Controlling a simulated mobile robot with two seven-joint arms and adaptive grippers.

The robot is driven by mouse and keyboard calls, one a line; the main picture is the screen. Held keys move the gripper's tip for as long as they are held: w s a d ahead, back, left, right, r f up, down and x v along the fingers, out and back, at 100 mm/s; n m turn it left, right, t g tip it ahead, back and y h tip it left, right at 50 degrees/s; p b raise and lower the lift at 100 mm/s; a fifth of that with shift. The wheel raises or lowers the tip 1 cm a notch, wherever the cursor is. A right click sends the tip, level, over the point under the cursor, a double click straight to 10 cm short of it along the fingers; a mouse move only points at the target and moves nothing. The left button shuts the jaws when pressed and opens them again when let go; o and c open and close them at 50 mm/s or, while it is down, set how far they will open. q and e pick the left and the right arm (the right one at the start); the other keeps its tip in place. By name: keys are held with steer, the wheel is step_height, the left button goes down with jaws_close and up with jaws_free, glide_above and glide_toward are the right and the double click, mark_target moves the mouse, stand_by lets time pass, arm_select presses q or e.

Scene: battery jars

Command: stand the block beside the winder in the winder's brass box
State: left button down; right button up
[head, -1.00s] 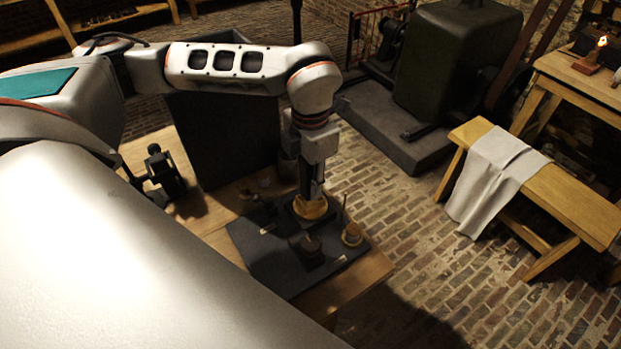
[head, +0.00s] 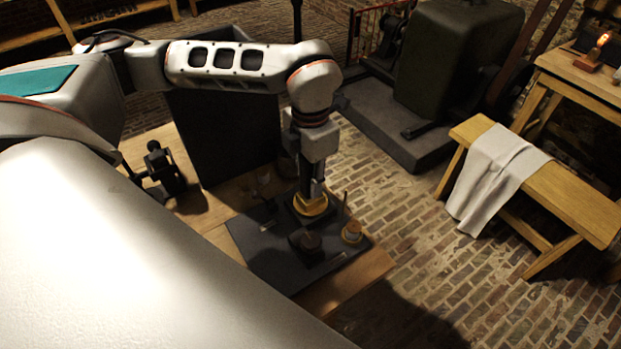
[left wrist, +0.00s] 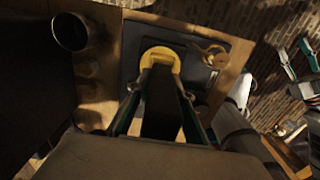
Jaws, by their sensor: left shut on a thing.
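My left gripper (head: 313,188) points down over the dark mat (head: 265,262) and is shut on a dark block (left wrist: 161,108). The block lies between its teal-edged fingers in the left wrist view. The far end of the block is at a round brass piece (head: 312,206), likely the brass box; this also shows in the left wrist view (left wrist: 158,54). I cannot tell whether the block's end is inside it or just above. A dark machine with a wheel (head: 163,170), possibly the winder, stands at the left. My right gripper (left wrist: 295,58) shows at the left wrist view's right edge, fingers apart.
A dark round piece (head: 305,240) and a small brass piece with an upright stick (head: 352,233) stand close by on the mat. A tall dark panel (head: 225,138) stands behind. A round metal vessel (left wrist: 70,32) is at the upper left of the left wrist view.

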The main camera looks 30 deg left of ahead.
arm_select(q)
steer(key=shift+f+b, duration=0.65)
steer(key=shift+f, duration=0.35)
stand_by(1.7)
steer(key=c, duration=1.7)
jaws_free()
step_height(320, 180, up, 12)
